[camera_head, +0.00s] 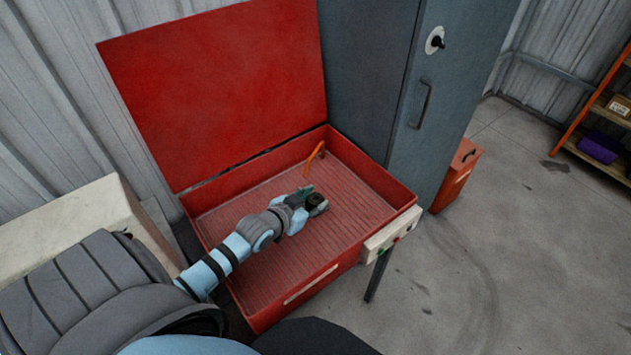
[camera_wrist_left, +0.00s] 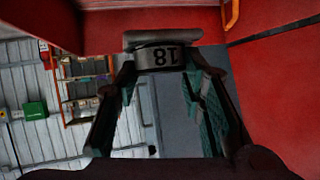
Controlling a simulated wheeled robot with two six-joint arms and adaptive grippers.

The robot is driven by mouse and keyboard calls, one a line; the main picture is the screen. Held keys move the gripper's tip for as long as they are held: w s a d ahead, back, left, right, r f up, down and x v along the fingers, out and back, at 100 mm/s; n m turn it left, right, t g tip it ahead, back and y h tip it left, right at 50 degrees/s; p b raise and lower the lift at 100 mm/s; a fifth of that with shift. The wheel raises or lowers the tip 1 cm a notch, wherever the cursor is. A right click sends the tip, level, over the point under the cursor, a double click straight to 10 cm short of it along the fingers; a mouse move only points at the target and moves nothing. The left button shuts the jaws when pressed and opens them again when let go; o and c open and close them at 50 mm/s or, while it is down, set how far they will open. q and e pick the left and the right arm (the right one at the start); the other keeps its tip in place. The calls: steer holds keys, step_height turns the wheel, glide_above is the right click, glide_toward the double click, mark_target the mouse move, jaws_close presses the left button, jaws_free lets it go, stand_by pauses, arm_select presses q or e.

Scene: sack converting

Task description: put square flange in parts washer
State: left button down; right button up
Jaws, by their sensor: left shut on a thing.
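The parts washer (camera_head: 215,190) is a red tub with a ribbed floor, and its big red lid (camera_head: 215,85) stands open at the back. My left gripper (camera_head: 308,201) is over the inside of the tub and is shut on the square flange. In the left wrist view the square flange (camera_wrist_left: 160,56) is a grey part with an upside-down "18" on it, held between the two fingertips (camera_wrist_left: 160,75). In the head view the gripper mostly hides it. I cannot tell its exact height above the ribbed floor. My right gripper is not in view.
An orange spout (camera_head: 315,157) rises inside the tub near its back wall. A control box (camera_head: 392,234) is on the tub's right front corner. A tall grey cabinet (camera_head: 375,80) stands close behind on the right, with a red bin (camera_head: 457,175) beside it. The ribbed floor around the gripper is clear.

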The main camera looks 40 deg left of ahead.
arm_select(q)
steer(key=b, duration=0.6)
glide_above(312, 240)
steer(key=s, duration=0.1)
step_height(312, 240, down, 10)
steer(key=shift+r, duration=0.1)
steer(key=f+b, duration=0.1)
steer(key=f, duration=0.1)
steer(key=f+b, duration=0.1)
steer(key=f, duration=0.1)
steer(key=w+f+b, duration=0.1)
steer(key=f, duration=0.1)
steer(key=shift+b, duration=0.35)
steer(key=shift+s+r, duration=0.25)
steer(key=shift+r, duration=0.05)
steer(key=shift+f, duration=0.15)
steer(key=c, duration=1)
jaws_free()
steer(key=shift+w, duration=0.1)
steer(key=shift+c, duration=0.2)
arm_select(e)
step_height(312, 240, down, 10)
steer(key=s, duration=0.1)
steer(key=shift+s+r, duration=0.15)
